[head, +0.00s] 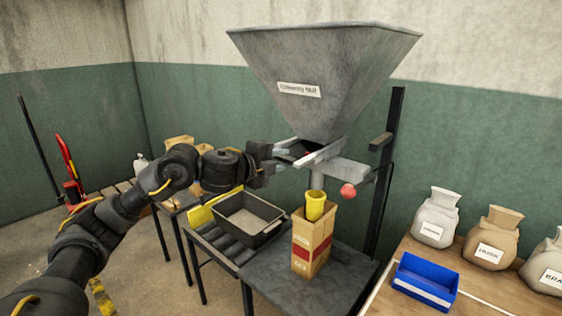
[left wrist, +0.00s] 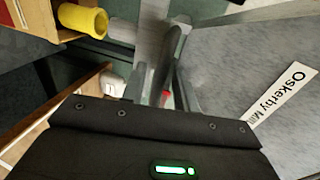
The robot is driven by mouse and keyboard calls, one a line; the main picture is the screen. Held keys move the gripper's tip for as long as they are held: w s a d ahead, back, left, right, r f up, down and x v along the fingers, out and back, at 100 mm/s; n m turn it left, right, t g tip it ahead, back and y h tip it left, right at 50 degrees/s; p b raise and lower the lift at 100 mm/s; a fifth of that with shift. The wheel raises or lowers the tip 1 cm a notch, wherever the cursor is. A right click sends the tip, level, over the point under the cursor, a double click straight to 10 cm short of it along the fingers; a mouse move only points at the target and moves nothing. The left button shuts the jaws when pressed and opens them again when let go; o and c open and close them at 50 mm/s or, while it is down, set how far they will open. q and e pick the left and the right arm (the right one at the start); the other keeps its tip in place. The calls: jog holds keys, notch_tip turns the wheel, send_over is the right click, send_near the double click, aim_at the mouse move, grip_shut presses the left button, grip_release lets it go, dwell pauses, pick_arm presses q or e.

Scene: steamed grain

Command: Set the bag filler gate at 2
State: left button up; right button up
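The bag filler is a large grey hopper (head: 325,65) with an "Oskerby Mill" label, which also shows in the left wrist view (left wrist: 285,95). Its grey outlet and gate parts (head: 322,154) sit below the cone, with a red ball (head: 348,190) on the right side. My left gripper (head: 290,157) is at the outlet's left side, its fingers apart. In the left wrist view a dark bar (left wrist: 168,60) with a red spot near it runs between the fingers; contact is unclear. I cannot read any gate scale or setting. My right gripper is not in view.
A paper bag (head: 311,240) with a yellow spout (head: 316,205) stands under the outlet on a dark table. A black tray (head: 248,219) stands to its left. A blue bin (head: 425,282) and several labelled sacks (head: 436,217) are on the wooden bench at right.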

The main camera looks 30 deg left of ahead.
pick_arm(q)
jog(key=shift+w+d+f, duration=0.1)
jog(key=shift+w, duration=0.35)
grip_shut()
